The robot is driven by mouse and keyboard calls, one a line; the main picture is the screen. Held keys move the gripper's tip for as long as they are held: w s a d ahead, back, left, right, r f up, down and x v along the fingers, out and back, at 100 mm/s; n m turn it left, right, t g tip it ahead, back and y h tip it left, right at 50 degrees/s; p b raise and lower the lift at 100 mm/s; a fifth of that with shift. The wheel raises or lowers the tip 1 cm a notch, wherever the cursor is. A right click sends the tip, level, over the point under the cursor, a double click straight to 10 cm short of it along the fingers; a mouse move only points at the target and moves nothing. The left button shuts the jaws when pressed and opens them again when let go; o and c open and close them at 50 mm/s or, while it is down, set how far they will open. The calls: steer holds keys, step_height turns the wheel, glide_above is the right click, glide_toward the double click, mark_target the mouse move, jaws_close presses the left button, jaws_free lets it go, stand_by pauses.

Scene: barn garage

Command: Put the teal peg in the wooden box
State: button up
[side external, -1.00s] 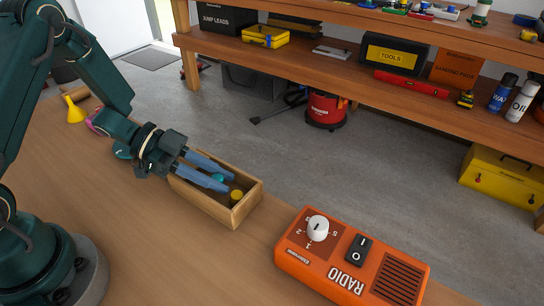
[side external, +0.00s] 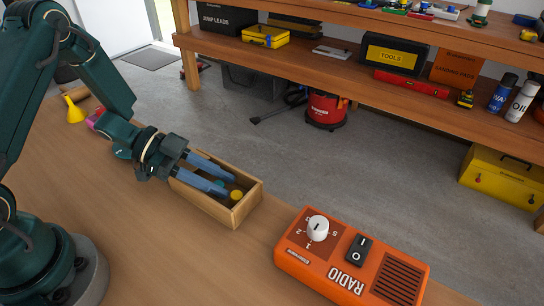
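The wooden box (side external: 247,207) stands on the workbench, left of the orange radio. My gripper (side external: 229,185) reaches over the box from the left, its two blue fingers slanting down into its opening. The fingers are apart, with a gap between them. The teal peg (side external: 219,183) shows as a small teal patch in that gap, low in the box. Most of it is hidden by the fingers, and I cannot see either finger pressing on it. A yellow round piece (side external: 236,195) is in the box near its right end.
The orange radio (side external: 350,262) lies at the right front of the bench. A yellow funnel (side external: 75,111) and a pink object (side external: 93,121) are at the far left, behind my arm. The bench in front of the box is clear.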

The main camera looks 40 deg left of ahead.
steer(key=shift+r, duration=0.4)
steer(key=v, duration=1.1)
steer(key=shift+a+r, duration=0.25)
steer(key=shift+a, duration=0.05)
steer(key=shift+w+a+r, duration=0.1)
steer(key=shift+w+r, duration=0.05)
steer(key=w+a+r+n+t+y, duration=0.5)
steer(key=w+r+n+t+y, duration=0.25)
steer(key=w+r+y, duration=0.4)
steer(key=s+d+f+n+g, duration=0.2)
steer(key=s+d, duration=0.3)
steer(key=s, duration=0.5)
steer(key=s+d+f+n+g, duration=0.2)
steer(key=s+d+n+g, duration=0.2)
steer(key=s, duration=0.7)
steer(key=shift+d+g, duration=0.45)
steer(key=shift+d, duration=0.6)
